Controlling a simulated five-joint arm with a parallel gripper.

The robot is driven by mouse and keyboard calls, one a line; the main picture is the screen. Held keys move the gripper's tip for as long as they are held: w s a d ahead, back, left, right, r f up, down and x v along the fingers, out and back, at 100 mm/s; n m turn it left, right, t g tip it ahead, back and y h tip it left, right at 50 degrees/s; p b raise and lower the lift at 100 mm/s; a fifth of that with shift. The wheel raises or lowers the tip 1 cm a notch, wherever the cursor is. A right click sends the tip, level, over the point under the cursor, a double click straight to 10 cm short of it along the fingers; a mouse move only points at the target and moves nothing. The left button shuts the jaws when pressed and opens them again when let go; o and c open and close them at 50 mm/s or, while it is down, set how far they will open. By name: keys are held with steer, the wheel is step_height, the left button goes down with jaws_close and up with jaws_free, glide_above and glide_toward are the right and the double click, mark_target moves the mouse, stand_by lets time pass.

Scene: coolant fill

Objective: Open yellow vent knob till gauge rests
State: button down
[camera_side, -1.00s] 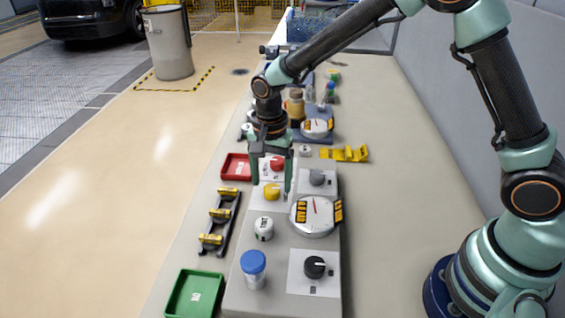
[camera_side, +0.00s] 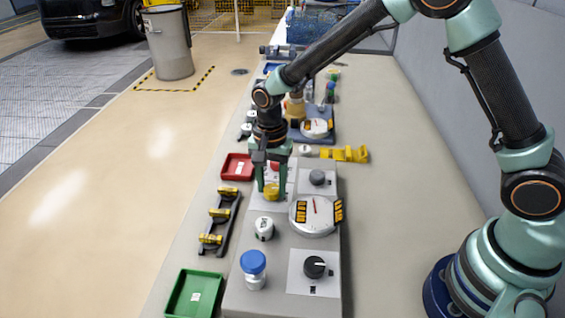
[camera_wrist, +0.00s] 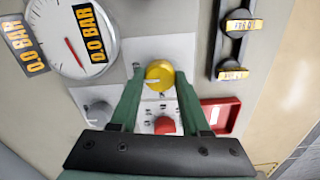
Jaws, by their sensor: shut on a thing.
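The yellow vent knob (camera_side: 271,193) sits on a white plate on the grey panel, and it also shows in the wrist view (camera_wrist: 159,74). My gripper (camera_side: 271,186) is shut on it, with green fingers on either side; the fingertips also show in the wrist view (camera_wrist: 159,72). The round white gauge (camera_side: 318,220) is to the right of the knob in the side view. In the wrist view the gauge (camera_wrist: 58,22) is cut by the top edge, with a red needle and orange tags reading 0.0 BAR.
A red knob (camera_wrist: 164,126), partly covered by my gripper in the side view, and a grey knob (camera_side: 317,177) are close by. A black knob (camera_side: 314,267) and a blue-capped bottle (camera_side: 253,281) are nearer the camera. A red tray (camera_side: 228,174) and a black rack (camera_side: 231,225) lie left.

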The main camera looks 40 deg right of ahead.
steer(key=n, duration=0.7)
steer(key=shift+n, duration=0.3)
steer(key=n, duration=0.4)
steer(key=shift+r+n, duration=0.1)
steer(key=shift+n, duration=1.9)
steer(key=shift+c, duration=1.9)
jaws_free()
